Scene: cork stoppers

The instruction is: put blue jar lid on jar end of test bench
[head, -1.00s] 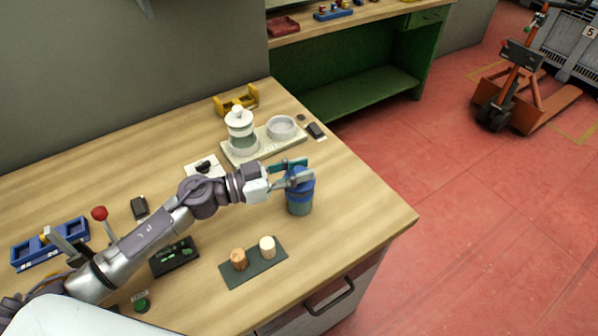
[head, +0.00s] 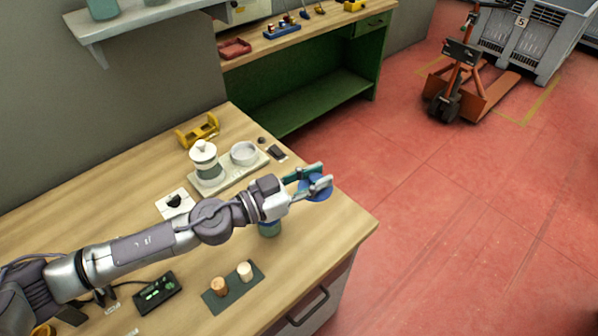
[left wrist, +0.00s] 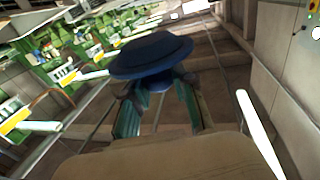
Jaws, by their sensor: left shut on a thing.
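My left gripper (head: 312,182) is shut on the blue jar lid (head: 318,190) and holds it up near the table's right edge. In the left wrist view the lid (left wrist: 152,54) is a wide, dark blue disc at the fingertips. A greenish jar (head: 269,230) stands on the table below my left wrist, partly hidden, with no blue lid on it. A pale board (head: 228,174), perhaps the test bench, has a white-lidded jar (head: 204,158) at its left end and a round whitish dish (head: 244,152) at its right end. My right gripper is not in view.
A dark mat (head: 235,292) holds two cork stoppers (head: 218,286). A yellow rack (head: 198,130) stands behind the board. A black device (head: 158,291) lies near my arm. A small dark item (head: 278,152) lies beside the board. The front right table corner is clear.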

